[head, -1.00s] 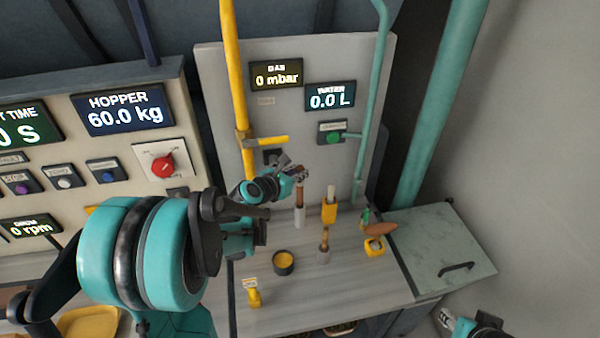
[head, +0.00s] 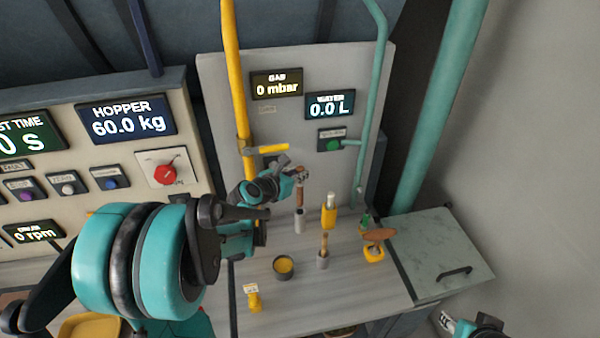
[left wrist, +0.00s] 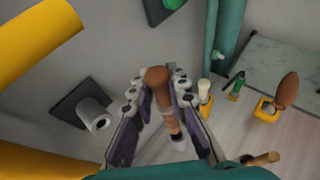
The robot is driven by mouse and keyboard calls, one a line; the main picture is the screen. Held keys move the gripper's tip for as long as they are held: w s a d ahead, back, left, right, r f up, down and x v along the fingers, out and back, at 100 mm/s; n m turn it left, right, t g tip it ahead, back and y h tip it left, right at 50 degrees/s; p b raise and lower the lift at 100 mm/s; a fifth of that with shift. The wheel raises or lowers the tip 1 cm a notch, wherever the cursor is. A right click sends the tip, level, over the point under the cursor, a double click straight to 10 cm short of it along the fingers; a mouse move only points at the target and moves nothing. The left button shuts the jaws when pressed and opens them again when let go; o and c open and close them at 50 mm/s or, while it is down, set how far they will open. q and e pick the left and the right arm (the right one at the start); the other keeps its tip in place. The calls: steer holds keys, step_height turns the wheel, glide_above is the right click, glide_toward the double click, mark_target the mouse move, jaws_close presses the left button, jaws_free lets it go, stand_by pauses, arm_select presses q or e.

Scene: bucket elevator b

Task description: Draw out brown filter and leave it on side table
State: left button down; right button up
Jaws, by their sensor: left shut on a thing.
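The brown filter (head: 299,195) is a slim upright rod at the back of the bench. Its lower end meets a pale grey cylindrical holder (head: 300,222); whether it sits inside cannot be told. My left gripper (head: 301,174) is shut on its upper part. In the left wrist view the filter's rounded brown top (left wrist: 157,76) shows between the fingers (left wrist: 158,92), with a lighter banded shaft below. A grey-green topped side table (head: 435,245) with a dark handle adjoins the bench at the right. Part of my right gripper (head: 462,324) shows at the bottom edge, its jaws unclear.
A yellow holder with a white-topped piece (head: 329,212), a brush in a grey cup (head: 323,250), a dark bowl (head: 283,267) and a brown oval tool on a yellow stand (head: 377,238) stand nearby. A yellow pipe (head: 233,90) rises beside my left arm. The side table top is clear.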

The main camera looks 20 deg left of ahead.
arm_select(q)
steer(key=shift+r+p, duration=1.55)
steer(key=shift+r, duration=0.55)
steer(key=shift+f, duration=0.1)
